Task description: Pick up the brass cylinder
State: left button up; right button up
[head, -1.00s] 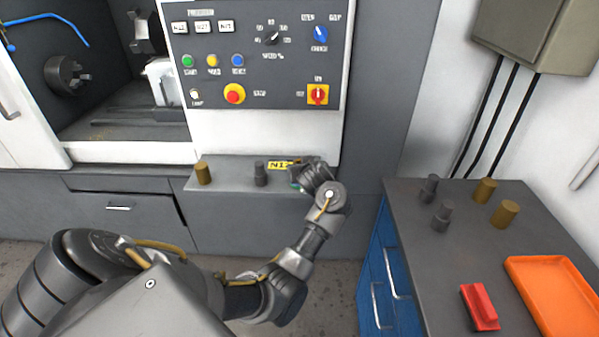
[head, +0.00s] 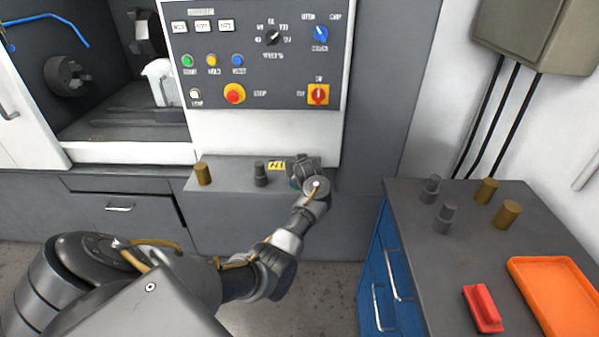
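A brass cylinder (head: 203,173) stands upright on the left part of the grey ledge (head: 228,181) below the machine's control panel. Two more brass cylinders stand on the cabinet top at right, one at the back (head: 487,190) and one nearer (head: 508,214). My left gripper (head: 298,166) is at the right end of the ledge, well to the right of the ledge's brass cylinder and apart from it. Its wrist and forearm hide the fingers, so I cannot tell whether they are open or hold anything. My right gripper is out of view.
A grey stepped part (head: 261,174) stands on the ledge between the brass cylinder and my gripper, near a yellow label (head: 276,165). The cabinet (head: 462,248) also bears two grey stepped parts (head: 431,188), a red block (head: 483,308) and an orange tray (head: 520,272).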

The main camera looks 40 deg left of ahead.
pick_arm(q)
grip_shut()
jog(key=shift+r, duration=0.15)
dwell(0.4)
jog(key=shift+r, duration=0.1)
